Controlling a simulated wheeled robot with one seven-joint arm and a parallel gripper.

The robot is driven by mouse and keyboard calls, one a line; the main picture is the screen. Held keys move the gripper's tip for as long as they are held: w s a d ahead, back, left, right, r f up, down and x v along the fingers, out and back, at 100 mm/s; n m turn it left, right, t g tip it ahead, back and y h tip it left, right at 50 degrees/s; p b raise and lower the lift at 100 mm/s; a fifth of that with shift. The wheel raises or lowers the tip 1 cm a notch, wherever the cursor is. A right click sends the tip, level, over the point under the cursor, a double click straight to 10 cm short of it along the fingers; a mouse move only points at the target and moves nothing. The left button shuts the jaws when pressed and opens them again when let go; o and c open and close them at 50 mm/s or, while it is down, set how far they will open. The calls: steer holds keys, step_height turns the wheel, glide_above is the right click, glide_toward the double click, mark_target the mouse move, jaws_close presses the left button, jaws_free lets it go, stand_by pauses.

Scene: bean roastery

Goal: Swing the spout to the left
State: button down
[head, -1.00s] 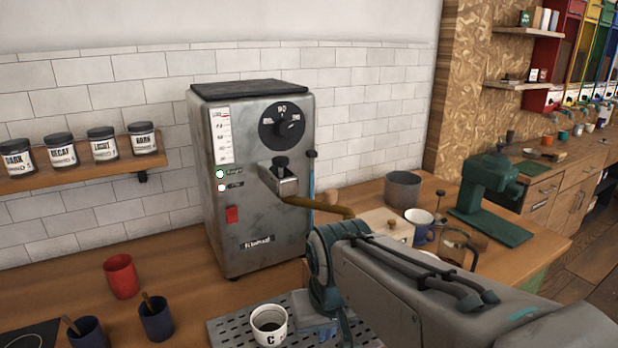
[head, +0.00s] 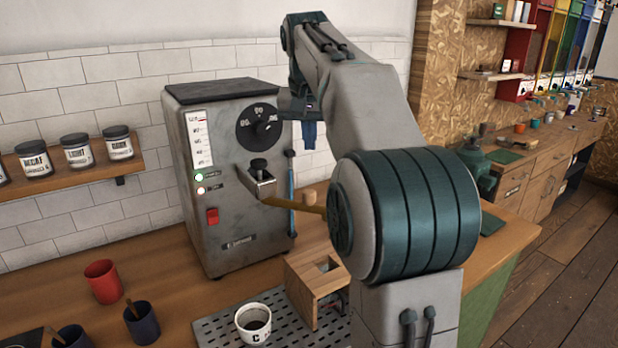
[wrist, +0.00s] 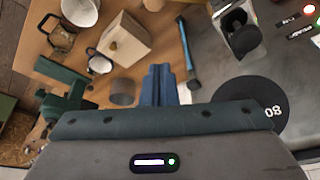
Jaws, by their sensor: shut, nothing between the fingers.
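The grey machine (head: 230,200) stands against the tiled wall. A brass spout (head: 288,204) runs from a metal bracket with a black knob (head: 258,166) on its front and points right. Its far end is hidden behind my arm. My gripper (head: 309,135), with blue fingers, is shut and empty beside the machine's upper right, near the black dial (head: 258,127), higher than the spout and apart from it. In the wrist view the shut fingers (wrist: 159,80) point over the counter. The bracket (wrist: 232,20) shows there at the upper right; I cannot make out the brass tube.
A blue upright rod (head: 291,195) stands at the machine's right side. A white cup (head: 253,322) sits on the perforated tray (head: 215,330), beside a wooden box (head: 305,285). Red (head: 103,281) and dark cups stand left. A grey canister (wrist: 122,92) and green grinder (wrist: 62,88) are right of the machine.

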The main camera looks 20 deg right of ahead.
stand_by(0.4)
glide_above(295, 202)
steer(key=w+d, duration=0.3)
steer(key=d, duration=0.2)
step_height(295, 202, down, 9)
steer(key=shift+s+a+f, duration=0.15)
steer(key=shift+s+a, duration=0.25)
steer(key=shift+s, duration=0.35)
steer(key=shift+s+a+f, duration=0.1)
steer(key=shift+s+a, duration=0.3)
steer(key=shift+s, duration=0.3)
steer(key=shift+d, duration=0.1)
